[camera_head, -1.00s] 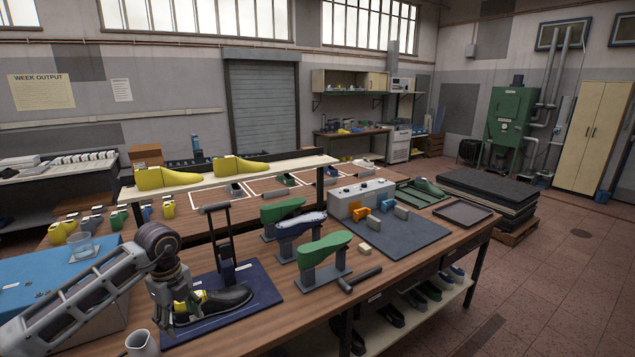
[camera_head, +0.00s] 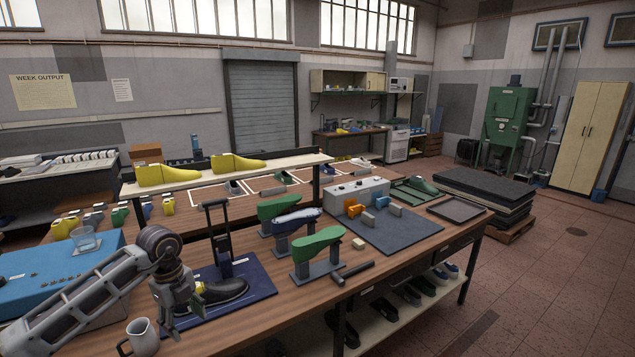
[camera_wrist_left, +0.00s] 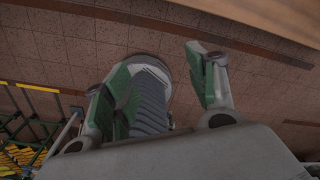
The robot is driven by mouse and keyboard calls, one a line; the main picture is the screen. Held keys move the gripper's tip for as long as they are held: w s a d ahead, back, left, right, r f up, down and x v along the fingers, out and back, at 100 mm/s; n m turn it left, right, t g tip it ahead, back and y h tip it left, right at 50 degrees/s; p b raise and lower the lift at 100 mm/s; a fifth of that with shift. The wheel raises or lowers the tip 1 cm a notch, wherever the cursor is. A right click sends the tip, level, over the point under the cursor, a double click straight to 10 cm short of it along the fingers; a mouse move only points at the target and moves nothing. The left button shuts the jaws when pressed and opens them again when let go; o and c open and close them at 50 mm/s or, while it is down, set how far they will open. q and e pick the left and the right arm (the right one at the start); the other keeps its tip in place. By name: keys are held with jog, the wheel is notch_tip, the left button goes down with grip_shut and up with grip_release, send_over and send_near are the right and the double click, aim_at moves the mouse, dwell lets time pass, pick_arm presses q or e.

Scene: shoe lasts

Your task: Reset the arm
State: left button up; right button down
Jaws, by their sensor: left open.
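My left arm comes in from the left in the head view. Its gripper (camera_head: 178,318) points down at the near left of the blue mat, in front of the black shoe (camera_head: 225,292), and covers part of the shoe. A bit of yellow shows at the shoe's opening. In the left wrist view the two green-padded fingers of the left gripper (camera_wrist_left: 165,85) stand apart, with no object held between them; brown tiled floor and a grey ridged part lie beyond. My right gripper is not in view.
A white mug (camera_head: 141,338) stands close to the left gripper. A black stand (camera_head: 218,240) rises from the blue mat (camera_head: 262,287). Green and blue lasts (camera_head: 318,240) on supports and a hammer (camera_head: 345,275) are to the right.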

pick_arm(q)
jog(key=w+d+f+n+t+h+b, duration=0.1)
jog(key=w+d+f+t+h+b, duration=0.15)
jog(key=d+f+h, duration=0.5)
jog(key=w+d+f+n+t+h+b, duration=0.1)
jog(key=w+d+f+h, duration=0.3)
jog(key=d+f, duration=0.55)
jog(key=s+a+f+n+t+y+b, duration=0.1)
jog(key=a+f+n+t, duration=0.25)
jog(key=f, duration=0.45)
jog(key=s+a+f+n+t+y+b, duration=0.15)
jog(key=f+n, duration=0.25)
jog(key=f, duration=0.4)
jog(key=a+f+n+t+y, duration=0.2)
jog(key=a+f+n+t, duration=0.15)
jog(key=f, duration=0.45)
jog(key=s+a+f+n+g+y+b, duration=0.1)
jog(key=s+a+f+n+g+y, duration=0.15)
jog(key=s+f, duration=0.9)
jog(key=s+a+f+n+g+y+b, duration=0.15)
jog(key=s+f+n+y, duration=0.25)
jog(key=s+f, duration=0.75)
jog(key=s+d+f+n+g, duration=0.1)
jog(key=s+f+g, duration=0.2)
jog(key=s, duration=1.1)
jog(key=s+d+f+n+g+y+b, duration=0.1)
jog(key=s+f+g, duration=0.3)
jog(key=s+f, duration=0.6)
jog(key=s, duration=0.5)
jog(key=shift+f, duration=0.2)
